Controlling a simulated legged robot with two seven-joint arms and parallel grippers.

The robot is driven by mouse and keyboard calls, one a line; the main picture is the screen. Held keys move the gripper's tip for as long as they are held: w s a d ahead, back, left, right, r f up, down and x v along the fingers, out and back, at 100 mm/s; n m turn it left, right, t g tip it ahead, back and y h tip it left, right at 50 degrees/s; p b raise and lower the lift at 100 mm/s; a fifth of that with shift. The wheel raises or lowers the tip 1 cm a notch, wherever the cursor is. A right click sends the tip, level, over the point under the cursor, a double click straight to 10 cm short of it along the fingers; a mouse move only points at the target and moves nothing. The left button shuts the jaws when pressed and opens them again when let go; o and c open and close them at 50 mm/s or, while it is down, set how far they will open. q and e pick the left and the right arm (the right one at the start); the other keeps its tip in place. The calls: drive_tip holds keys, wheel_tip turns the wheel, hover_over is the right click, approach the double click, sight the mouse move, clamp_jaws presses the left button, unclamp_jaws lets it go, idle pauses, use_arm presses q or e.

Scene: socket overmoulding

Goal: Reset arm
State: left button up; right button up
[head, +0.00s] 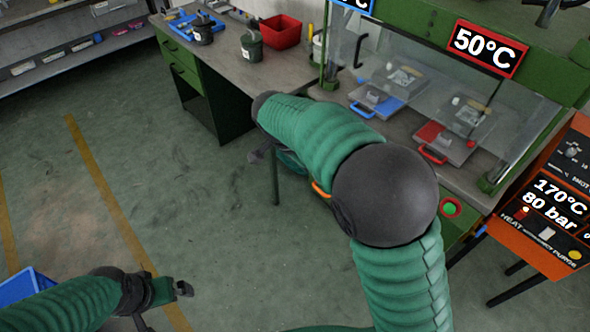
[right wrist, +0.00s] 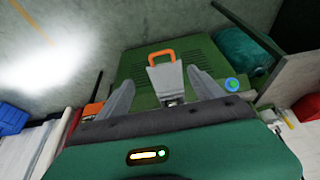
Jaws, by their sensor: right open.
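My right arm is bent across the middle of the head view and hides most of its gripper; a grey finger shows left of the forearm. In the right wrist view my right gripper (right wrist: 162,88) is open, its two grey fingers spread. A grey plate with an orange handle (right wrist: 163,72) shows between the fingers, over a green surface; I cannot tell whether they touch it. A bit of orange (head: 320,188) shows beside my right arm in the head view. My left gripper (head: 184,289) is low at the left over the floor, with nothing visible in it; its jaw opening is unclear.
The workbench (head: 285,75) holds a red bin (head: 285,33), dark pots and a blue tray (head: 195,24). Behind a clear screen lie blue-handled (head: 378,101) and red-handled (head: 440,142) plates. An orange machine panel (head: 550,205) stands at right. The floor at left is open.

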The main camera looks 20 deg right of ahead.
use_arm(q)
drive_tip(key=shift+w+d, duration=0.15)
drive_tip(key=shift+d, duration=0.2)
use_arm(e)
drive_tip(key=shift+w+d+f, duration=0.15)
use_arm(q)
drive_tip(key=r+p, duration=0.3)
drive_tip(key=shift+a, duration=0.3)
use_arm(e)
drive_tip(key=s+f+n+y, duration=0.2)
drive_tip(key=s+n, duration=0.4)
drive_tip(key=s, duration=0.3)
drive_tip(key=s+f+n+y, duration=0.2)
drive_tip(key=s+f+n, duration=0.1)
drive_tip(key=s+n, duration=0.4)
drive_tip(key=s, duration=0.2)
drive_tip(key=shift+s+a+f+t, duration=0.3)
drive_tip(key=shift+a+f+t, duration=0.05)
drive_tip(key=shift+a+t, duration=0.05)
drive_tip(key=shift+d, duration=0.1)
use_arm(q)
drive_tip(key=shift+d, duration=0.2)
use_arm(e)
drive_tip(key=shift+d, duration=0.15)
